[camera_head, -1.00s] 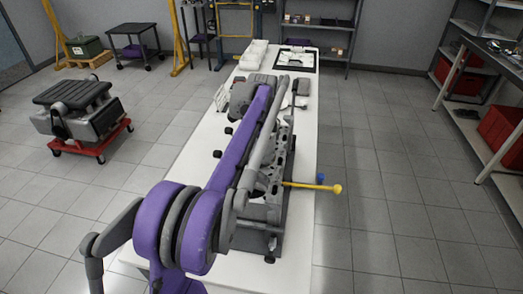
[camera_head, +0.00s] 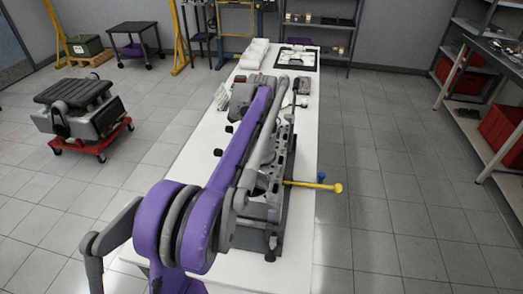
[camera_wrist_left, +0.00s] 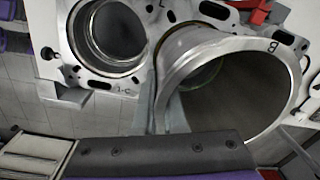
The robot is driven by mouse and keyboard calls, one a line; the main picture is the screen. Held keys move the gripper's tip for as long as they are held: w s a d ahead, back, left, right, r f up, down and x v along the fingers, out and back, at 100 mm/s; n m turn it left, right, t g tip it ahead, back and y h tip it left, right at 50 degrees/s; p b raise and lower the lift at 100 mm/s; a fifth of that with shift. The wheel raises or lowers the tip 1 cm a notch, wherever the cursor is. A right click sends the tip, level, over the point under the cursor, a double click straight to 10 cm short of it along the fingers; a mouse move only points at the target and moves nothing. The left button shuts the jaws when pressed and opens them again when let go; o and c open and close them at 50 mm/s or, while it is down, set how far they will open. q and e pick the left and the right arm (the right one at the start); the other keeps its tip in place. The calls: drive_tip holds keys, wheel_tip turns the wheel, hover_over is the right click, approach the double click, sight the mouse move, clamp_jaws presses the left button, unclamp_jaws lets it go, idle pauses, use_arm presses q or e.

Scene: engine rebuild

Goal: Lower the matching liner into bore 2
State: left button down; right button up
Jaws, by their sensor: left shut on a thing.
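A wide metal liner (camera_wrist_left: 176,72) fills the right of the left wrist view, its open end facing the camera. A letter B shows near its upper right rim. My left gripper (camera_wrist_left: 158,112) is shut on the liner's wall. The liner is in front of the engine block's deck (camera_wrist_left: 150,14); how far it is from bore 2 cannot be told. An open bore marked 1-C (camera_wrist_left: 108,36) is to its left. In the head view the engine block (camera_head: 266,207) lies along the bench, partly hidden by my left arm; the gripper cannot be made out there. My right gripper is not in view.
A yellow-ended bar (camera_head: 315,186) sticks out right from the block over the bench edge. The white bench (camera_head: 190,178) has clear room at left. An engine on a red dolly (camera_head: 92,142) stands on the floor at left.

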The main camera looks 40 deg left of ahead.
use_arm(q)
drive_tip(key=shift+f+b, duration=0.4)
drive_tip(key=shift+f, duration=0.55)
drive_tip(key=shift+f, duration=0.15)
drive_tip(key=shift+f+b, duration=0.4)
drive_tip(key=shift+f, duration=0.25)
drive_tip(key=c, duration=0.9)
unclamp_jaws()
drive_tip(key=r, duration=0.5)
drive_tip(key=r+p, duration=0.1)
drive_tip(key=r, duration=0.5)
drive_tip(key=shift+s+d, duration=0.15)
drive_tip(key=shift+d, duration=0.05)
